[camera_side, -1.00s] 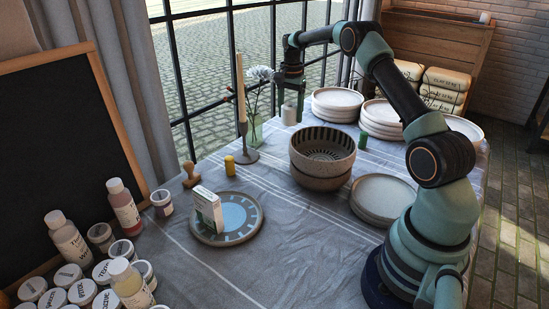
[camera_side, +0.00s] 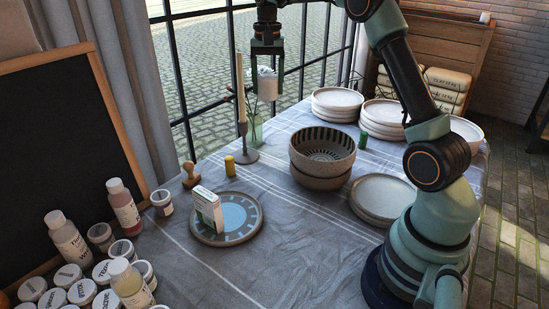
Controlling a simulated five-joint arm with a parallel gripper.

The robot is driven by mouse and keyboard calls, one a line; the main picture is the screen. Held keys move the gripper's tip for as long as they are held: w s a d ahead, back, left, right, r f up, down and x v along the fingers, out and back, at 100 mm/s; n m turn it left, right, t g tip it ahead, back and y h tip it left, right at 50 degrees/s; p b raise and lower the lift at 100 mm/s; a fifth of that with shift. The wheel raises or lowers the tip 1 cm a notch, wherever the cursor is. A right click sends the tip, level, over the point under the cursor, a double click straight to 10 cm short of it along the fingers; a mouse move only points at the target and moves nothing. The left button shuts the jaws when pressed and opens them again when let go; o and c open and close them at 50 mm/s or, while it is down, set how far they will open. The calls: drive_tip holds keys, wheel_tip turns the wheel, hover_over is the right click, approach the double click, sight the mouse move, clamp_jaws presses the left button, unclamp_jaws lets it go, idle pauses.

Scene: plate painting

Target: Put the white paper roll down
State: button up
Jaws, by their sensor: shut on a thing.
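The white paper roll (camera_side: 267,89) hangs upright in the air between the fingers of my gripper (camera_side: 267,80). My gripper points down and is shut on the roll. It is high above the table's far side, in front of the window and overlapping the flower vase in the picture. The bare grey tablecloth (camera_side: 285,210) lies below and in front.
A candlestick (camera_side: 243,140) with a tall candle stands just left of the roll in the picture. Stacked striped bowls (camera_side: 322,172) are in the middle. Plate stacks (camera_side: 381,118) stand at the back right. A painted plate (camera_side: 240,232) with a small box (camera_side: 207,208) is front left.

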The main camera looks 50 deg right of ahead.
drive_tip(key=s+a+n, duration=0.3)
drive_tip(key=a+n, duration=0.2)
drive_tip(key=a, duration=0.4)
drive_tip(key=n, duration=0.8)
hover_over(241, 290)
wheel_tip(241, 290, down, 3)
wheel_tip(241, 290, down, 19)
drive_tip(key=shift+f, duration=0.1)
drive_tip(key=shift+f, duration=0.1)
drive_tip(key=shift+f, duration=0.1)
drive_tip(key=o, duration=1.4)
